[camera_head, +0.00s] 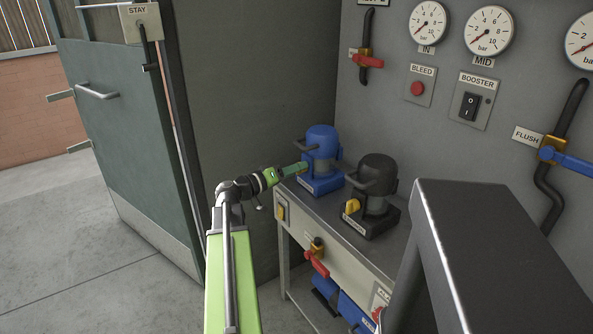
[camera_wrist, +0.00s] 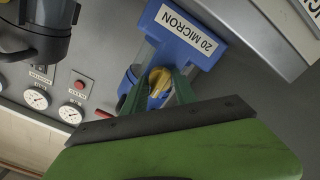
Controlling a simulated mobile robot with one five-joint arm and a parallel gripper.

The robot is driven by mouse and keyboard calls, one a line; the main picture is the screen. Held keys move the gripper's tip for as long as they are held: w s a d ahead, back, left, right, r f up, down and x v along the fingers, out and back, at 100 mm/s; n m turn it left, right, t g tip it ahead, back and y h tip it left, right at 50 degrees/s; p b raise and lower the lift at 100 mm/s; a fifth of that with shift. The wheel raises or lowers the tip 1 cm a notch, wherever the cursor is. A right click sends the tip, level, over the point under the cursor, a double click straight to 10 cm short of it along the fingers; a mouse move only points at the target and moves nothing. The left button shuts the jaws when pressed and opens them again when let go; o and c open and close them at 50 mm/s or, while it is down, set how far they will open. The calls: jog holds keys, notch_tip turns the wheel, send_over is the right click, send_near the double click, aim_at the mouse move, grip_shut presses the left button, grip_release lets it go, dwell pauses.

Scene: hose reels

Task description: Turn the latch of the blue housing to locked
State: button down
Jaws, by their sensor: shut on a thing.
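The blue housing (camera_head: 321,144) stands upright on a blue base at the back of the bench, with a dark handle out to its left. In the wrist view its base (camera_wrist: 192,36) shows tilted, with a "20 MICRON" label. Its yellow latch (camera_wrist: 157,86) sits below that label in the wrist view, between my green fingers. My gripper (camera_head: 302,168) meets the front of the housing and is shut on the latch; the gripper also shows in the wrist view (camera_wrist: 158,84). The gripper hides the latch in the head view, and I cannot tell its exact setting.
A black housing (camera_head: 374,187) with its own yellow latch (camera_head: 352,206) stands close at right; a dark box (camera_head: 490,250) rises in front. Gauges, a BLEED button (camera_head: 417,88) and pipes line the wall. A green door (camera_head: 118,120) is at left. Floor at left is clear.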

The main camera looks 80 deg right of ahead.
jog(key=shift+s+a+f, duration=0.1)
jog(key=shift+s, duration=0.05)
dwell(0.3)
jog(key=c, duration=1)
grip_release()
jog(key=v, duration=1.7)
jog(key=shift+w, duration=0.2)
jog(key=shift+a, duration=0.1)
